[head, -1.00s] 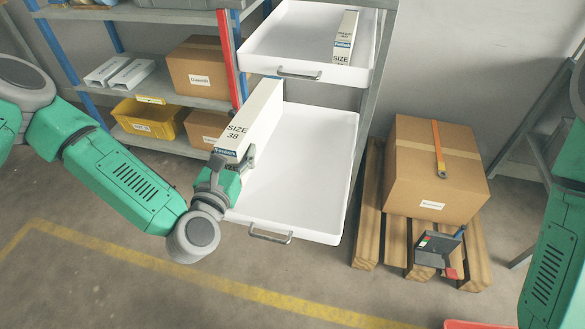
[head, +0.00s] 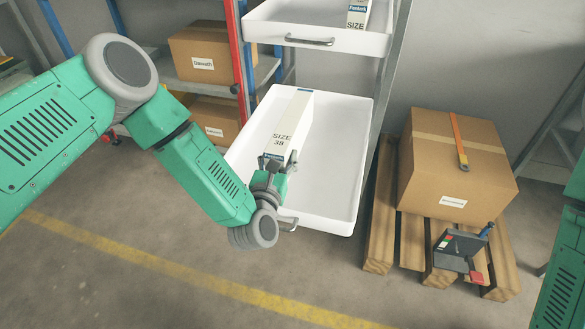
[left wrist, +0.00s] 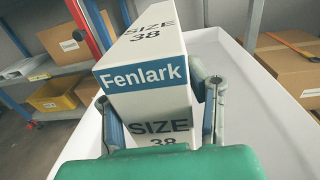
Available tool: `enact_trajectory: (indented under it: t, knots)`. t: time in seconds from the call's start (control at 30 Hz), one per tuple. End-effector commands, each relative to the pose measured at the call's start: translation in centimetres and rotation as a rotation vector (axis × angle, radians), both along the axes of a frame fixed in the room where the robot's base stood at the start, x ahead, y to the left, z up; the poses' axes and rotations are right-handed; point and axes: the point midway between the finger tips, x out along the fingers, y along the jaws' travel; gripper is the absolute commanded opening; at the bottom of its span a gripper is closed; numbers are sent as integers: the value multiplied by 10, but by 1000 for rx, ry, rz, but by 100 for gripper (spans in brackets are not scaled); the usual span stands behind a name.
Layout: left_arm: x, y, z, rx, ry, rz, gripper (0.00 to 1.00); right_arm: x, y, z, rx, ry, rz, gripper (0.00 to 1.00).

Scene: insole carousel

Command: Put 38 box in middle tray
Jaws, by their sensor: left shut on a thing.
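The white size 38 box (head: 290,122) is long, with a blue Fenlark band, and it also shows in the left wrist view (left wrist: 150,52). My left gripper (head: 277,163) is shut on its near end, one finger on each side. The box is over the left part of the white middle tray (head: 340,190), pointing toward the back. I cannot tell whether it touches the tray floor. The tray is pulled out and otherwise looks empty. My right gripper is out of view; only part of my right arm shows at the right edge.
An upper white tray (head: 300,22) holds another size box (head: 357,14). A red post (head: 237,60) and shelves with cardboard boxes (head: 203,55) stand at left. A large carton (head: 455,170) sits on a wooden pallet (head: 380,235) at right, with a dark device (head: 458,250) in front.

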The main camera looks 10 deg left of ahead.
Motion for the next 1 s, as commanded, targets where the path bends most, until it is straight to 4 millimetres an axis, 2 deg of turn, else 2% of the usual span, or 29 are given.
enact_trajectory:
  t: [0.03,0.1,0.37,0.57,1.0]
  knots:
    - [-1,-1,-14,2,1,-2,9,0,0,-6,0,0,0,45]
    - [-1,-1,-26,2,1,-1,9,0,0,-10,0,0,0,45]
    - [-1,0,-49,1,-1,-1,9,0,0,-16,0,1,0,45]
    - [-1,-1,-77,2,0,-2,9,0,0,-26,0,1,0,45]
    - [0,0,-85,0,0,-1,9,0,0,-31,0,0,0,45]
